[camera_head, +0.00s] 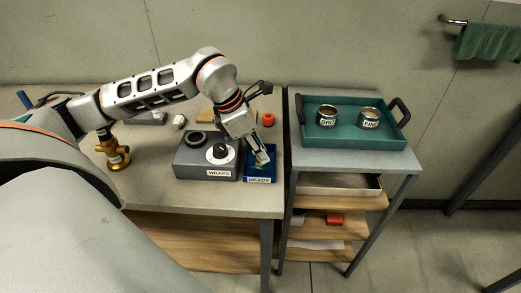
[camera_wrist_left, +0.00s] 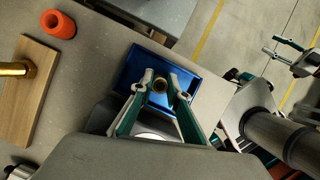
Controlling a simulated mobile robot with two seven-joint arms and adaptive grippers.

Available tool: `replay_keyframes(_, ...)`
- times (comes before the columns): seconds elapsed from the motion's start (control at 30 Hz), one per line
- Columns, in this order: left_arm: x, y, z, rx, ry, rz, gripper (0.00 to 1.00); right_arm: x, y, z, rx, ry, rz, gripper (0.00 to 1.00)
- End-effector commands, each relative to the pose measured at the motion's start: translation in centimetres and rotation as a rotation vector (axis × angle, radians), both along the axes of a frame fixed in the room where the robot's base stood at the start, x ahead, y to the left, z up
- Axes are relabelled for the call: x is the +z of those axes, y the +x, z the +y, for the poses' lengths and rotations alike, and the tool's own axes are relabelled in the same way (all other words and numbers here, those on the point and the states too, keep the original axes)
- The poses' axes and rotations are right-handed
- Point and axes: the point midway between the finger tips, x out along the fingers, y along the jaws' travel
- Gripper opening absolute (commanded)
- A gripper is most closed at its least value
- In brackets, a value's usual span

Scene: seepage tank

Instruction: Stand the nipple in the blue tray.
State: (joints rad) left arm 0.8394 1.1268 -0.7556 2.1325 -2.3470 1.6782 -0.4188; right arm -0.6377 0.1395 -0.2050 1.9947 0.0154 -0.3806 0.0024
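The blue tray (camera_head: 262,179), labelled READY, sits at the right end of the bench and shows in the left wrist view (camera_wrist_left: 128,77). The nipple (camera_wrist_left: 160,85) is a small brass ring seen end-on, between my left fingertips and over the tray. My left gripper (camera_head: 261,161) points down into the tray; in the wrist view (camera_wrist_left: 161,82) its fingers close in on both sides of the nipple. Whether the nipple touches the tray floor is hidden. My right gripper (camera_wrist_left: 272,44) shows at the right of the wrist view, over the floor, its fingers apart and empty.
A grey block labelled WRAPS (camera_head: 195,165) stands directly left of the tray. A brass fitting (camera_head: 115,155) stands further left. A teal tray (camera_head: 350,140) with two tins is on the cart.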

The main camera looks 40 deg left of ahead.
Motion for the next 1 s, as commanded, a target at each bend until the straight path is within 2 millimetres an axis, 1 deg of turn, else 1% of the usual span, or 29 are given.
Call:
replay_keyframes(0.37, 0.0, 0.0, 0.0, 0.0, 0.0, 0.001, 0.3, 0.0, 0.0, 0.0, 0.0, -0.001, 0.0, 0.4)
replay_keyframes(0.47, 0.6, 0.0, 0.0, 0.0, 0.0, 0.0, 0.3, 0.4, 0.1, 0.0, 0.0, -0.001, -0.002, 0.4)
replay_keyframes(0.5, 0.8, -0.1, 0.1, 0.0, 0.001, -0.001, 0.3, 0.2, 0.0, 0.0, 0.0, 0.0, 0.0, 0.4)
replay_keyframes(0.57, 1.6, -0.3, 0.4, 0.001, 0.001, -0.003, 0.3, 0.2, 0.0, 0.0, -0.001, 0.001, 0.0, 0.4)
replay_keyframes(0.67, 3.3, -0.8, 0.9, 0.002, 0.001, -0.002, 0.3, 0.2, 0.0, 0.0, -0.001, 0.001, 0.003, 0.4)
replay_keyframes(0.8, 6.1, -1.6, 1.7, 0.002, 0.003, -0.005, 0.3, 0.3, -0.1, 0.1, 0.0, 0.004, 0.003, 0.4)
replay_keyframes(1.0, 9.4, -2.7, 2.6, 0.002, 0.001, -0.004, 0.3, 0.7, -0.2, 0.3, 0.0, 0.01, 0.003, 0.4)
